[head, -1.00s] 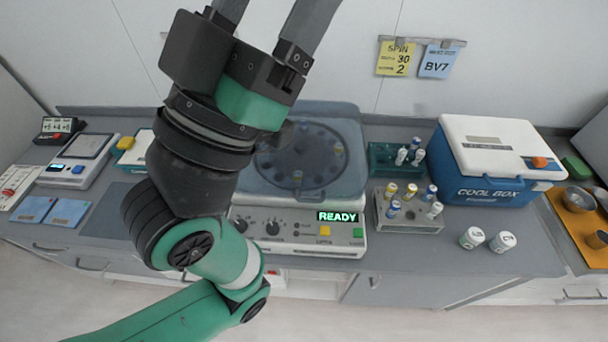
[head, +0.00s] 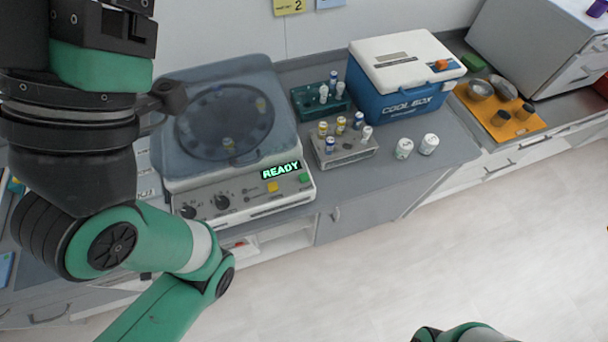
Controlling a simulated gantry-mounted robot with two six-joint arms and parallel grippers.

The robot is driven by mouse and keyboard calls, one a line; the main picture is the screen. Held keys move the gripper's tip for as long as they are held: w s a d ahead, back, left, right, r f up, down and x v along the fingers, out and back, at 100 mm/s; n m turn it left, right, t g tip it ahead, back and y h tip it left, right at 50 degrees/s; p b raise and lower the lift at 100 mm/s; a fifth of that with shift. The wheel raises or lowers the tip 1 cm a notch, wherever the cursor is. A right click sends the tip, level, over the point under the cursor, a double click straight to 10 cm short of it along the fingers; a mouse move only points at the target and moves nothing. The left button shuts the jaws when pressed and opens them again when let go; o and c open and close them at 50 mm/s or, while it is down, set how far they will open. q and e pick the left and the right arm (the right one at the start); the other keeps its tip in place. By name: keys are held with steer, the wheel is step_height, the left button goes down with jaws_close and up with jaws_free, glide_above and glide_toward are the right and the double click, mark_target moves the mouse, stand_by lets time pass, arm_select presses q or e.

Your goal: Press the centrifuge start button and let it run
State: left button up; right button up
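The centrifuge (head: 240,202) stands on the counter left of centre with its translucent lid (head: 178,88) down over a round rotor (head: 225,122). Several tubes show dimly in the rotor. Its display (head: 281,170) reads READY in green letters. On the front panel are a green button (head: 304,178), a yellow button (head: 272,187) and dark knobs (head: 222,202). My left gripper (head: 105,25) is at the top left, above and left of the centrifuge. Its fingertips are outside the view. My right gripper is not seen; only a green piece of my arm shows at the bottom edge.
Right of the centrifuge are a green rack (head: 310,103), a grey tube rack (head: 345,153) with several capped tubes, and two white jars (head: 404,148). A blue and white cool box (head: 405,85) stands behind. An orange tray (head: 520,122) lies farther right. Floor is open in front.

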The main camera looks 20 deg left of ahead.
arm_select(q)
jaws_close()
stand_by(0.3)
stand_by(1.5)
